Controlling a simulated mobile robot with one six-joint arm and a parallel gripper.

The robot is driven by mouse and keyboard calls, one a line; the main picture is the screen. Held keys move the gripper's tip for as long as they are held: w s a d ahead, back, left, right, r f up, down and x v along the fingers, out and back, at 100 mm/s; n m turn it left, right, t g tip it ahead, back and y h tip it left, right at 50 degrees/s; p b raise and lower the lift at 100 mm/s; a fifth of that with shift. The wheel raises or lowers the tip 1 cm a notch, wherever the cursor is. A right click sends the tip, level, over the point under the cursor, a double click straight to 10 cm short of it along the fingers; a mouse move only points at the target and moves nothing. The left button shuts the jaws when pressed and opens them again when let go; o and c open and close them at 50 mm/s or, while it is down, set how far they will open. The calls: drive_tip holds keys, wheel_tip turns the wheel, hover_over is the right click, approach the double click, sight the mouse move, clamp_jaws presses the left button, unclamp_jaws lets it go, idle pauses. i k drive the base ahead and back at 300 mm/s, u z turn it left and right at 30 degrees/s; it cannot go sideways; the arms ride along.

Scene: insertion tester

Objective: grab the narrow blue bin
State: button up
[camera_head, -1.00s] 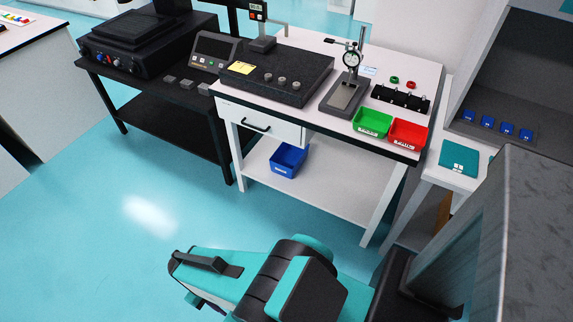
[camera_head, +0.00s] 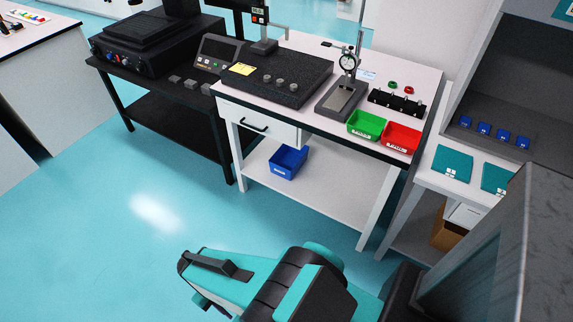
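A blue bin (camera_head: 287,162) with a white label on its front sits on the lower shelf of the white workbench, left of centre, under the drawer. It looks upright and open at the top; I cannot make out anything inside it. It is the only blue bin in view. My arm shows at the bottom of the picture, in front of the bench and apart from the bin. The fingers of my gripper cannot be made out.
The white workbench (camera_head: 348,201) has a drawer (camera_head: 262,123) and legs around the shelf. A green bin (camera_head: 366,125) and a red bin (camera_head: 401,138) stand on its top. A black table (camera_head: 165,122) stands at left. The teal floor (camera_head: 110,240) in front is clear.

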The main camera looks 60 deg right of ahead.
sight(286, 161)
drive_tip(key=z, duration=0.1)
drive_tip(key=i, duration=0.95)
drive_tip(key=u, duration=0.05)
